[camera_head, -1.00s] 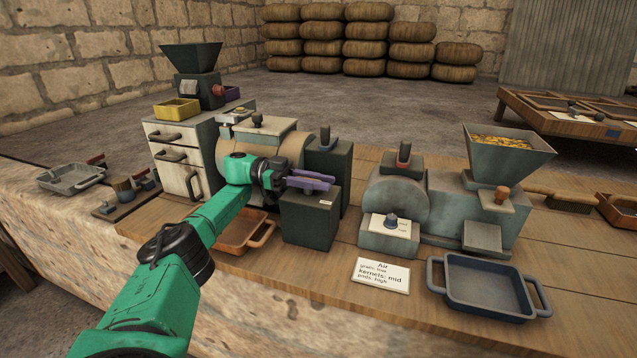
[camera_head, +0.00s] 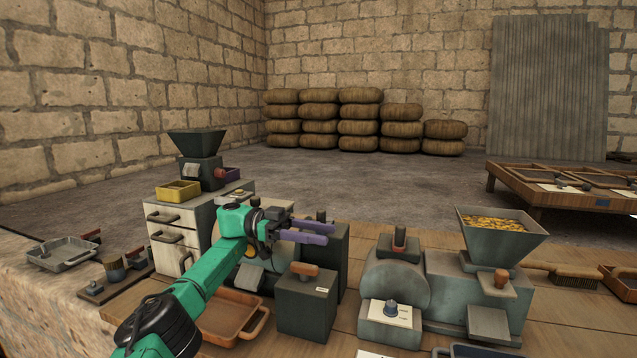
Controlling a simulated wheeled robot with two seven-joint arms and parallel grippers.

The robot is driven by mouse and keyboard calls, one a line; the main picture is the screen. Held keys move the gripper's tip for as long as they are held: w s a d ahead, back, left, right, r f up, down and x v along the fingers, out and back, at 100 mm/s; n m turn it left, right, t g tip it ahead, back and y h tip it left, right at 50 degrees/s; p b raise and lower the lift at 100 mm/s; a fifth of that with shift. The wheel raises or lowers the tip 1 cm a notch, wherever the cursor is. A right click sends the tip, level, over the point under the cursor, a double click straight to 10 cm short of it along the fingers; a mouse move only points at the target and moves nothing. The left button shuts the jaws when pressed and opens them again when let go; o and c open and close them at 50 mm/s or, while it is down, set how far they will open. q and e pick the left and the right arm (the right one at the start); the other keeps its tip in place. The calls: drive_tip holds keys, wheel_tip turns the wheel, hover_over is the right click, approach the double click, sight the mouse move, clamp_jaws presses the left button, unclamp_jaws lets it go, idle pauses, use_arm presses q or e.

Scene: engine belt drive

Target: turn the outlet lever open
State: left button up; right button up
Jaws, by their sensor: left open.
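A lever with an orange-brown handle (camera_head: 305,269) lies across the top of a dark box (camera_head: 306,306) in front of the roaster drum (camera_head: 262,277). No label names it, but it is the lever closest to my left gripper. My left gripper (camera_head: 318,234) has purple fingers that are parted and empty. It appears above and behind the lever in the picture, apart from it, and hides part of the drum and the taller dark box (camera_head: 333,252) behind. My right gripper is not in view.
An orange-brown tray (camera_head: 232,318) sits left of the box. A blue tray (camera_head: 470,352) is cut off at the bottom.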

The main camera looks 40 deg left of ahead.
use_arm(q)
wheel_tip(320, 180, up, 11)
drive_tip(key=p, duration=0.3)
drive_tip(key=shift+r, duration=0.1)
